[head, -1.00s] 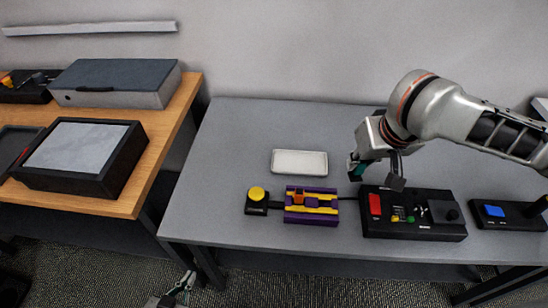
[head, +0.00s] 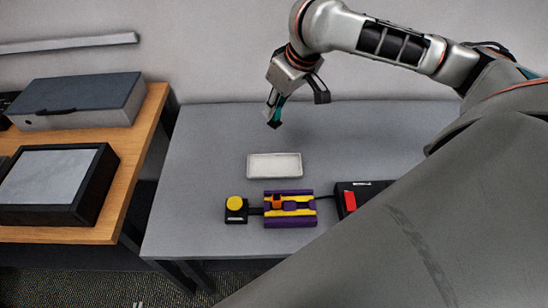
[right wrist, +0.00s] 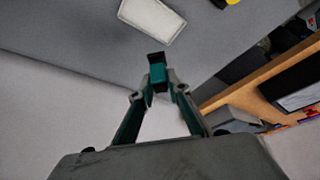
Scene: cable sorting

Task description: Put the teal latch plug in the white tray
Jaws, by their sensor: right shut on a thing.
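My right gripper (head: 277,106) is shut on the teal latch plug (head: 275,118) and holds it in the air behind the white tray. In the right wrist view the plug (right wrist: 158,77), teal with a black end, sits between the fingertips (right wrist: 159,89). The white tray (head: 274,166) lies flat and empty on the grey table, in front of and below the plug. It also shows at the top of the right wrist view (right wrist: 152,18). Only a small tip of my left gripper (head: 139,304) shows at the bottom edge of the head view.
A purple and yellow fixture (head: 290,209) and a yellow button box (head: 236,208) stand in front of the tray. A black panel with a red switch (head: 350,201) is partly hidden by my arm. A wooden table (head: 140,150) with boxes is at the left. Bare table surrounds the tray.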

